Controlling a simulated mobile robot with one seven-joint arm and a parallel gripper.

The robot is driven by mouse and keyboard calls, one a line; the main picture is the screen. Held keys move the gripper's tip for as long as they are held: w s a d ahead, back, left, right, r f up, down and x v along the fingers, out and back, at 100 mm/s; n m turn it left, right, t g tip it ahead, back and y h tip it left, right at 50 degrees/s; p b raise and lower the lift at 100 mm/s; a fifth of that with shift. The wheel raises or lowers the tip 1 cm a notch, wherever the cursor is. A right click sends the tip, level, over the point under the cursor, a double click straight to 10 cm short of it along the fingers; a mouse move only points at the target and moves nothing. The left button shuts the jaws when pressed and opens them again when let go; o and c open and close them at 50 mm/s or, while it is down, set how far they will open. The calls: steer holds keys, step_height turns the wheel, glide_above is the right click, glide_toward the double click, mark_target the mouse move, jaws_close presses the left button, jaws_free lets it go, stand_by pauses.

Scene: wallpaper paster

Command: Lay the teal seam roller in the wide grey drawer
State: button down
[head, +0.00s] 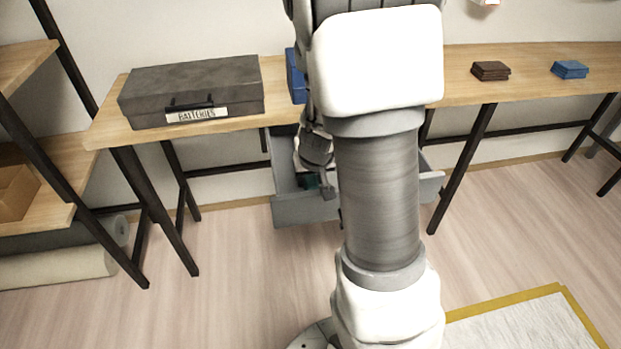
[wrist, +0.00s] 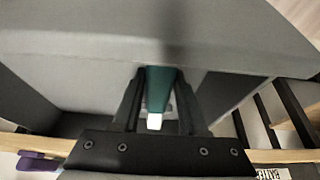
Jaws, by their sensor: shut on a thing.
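The wide grey drawer (head: 300,211) is pulled out beneath the table, and my arm hides much of it. The drawer's grey wall (wrist: 150,22) fills the upper part of the wrist view. My gripper (wrist: 160,74) is shut on the teal seam roller (wrist: 158,92), which has a pale end towards the wrist.
A dark case labelled BATTERIES (head: 192,92) stands on the table's left part (head: 105,131). A blue thing (head: 296,76) is partly hidden behind my arm. Brown (head: 490,70) and blue (head: 569,69) stacks lie to the right. A purple thing (wrist: 38,162) shows in the wrist view.

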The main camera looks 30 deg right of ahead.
steer(key=shift+f+b, duration=0.75)
steer(key=shift+f, duration=0.05)
stand_by(0.5)
steer(key=shift+c, duration=1.8)
jaws_free()
steer(key=p+v, duration=1.3)
steer(key=v, duration=0.4)
steer(key=shift+s+r, duration=0.15)
steer(key=shift+r, duration=0.05)
steer(key=shift+a, duration=0.15)
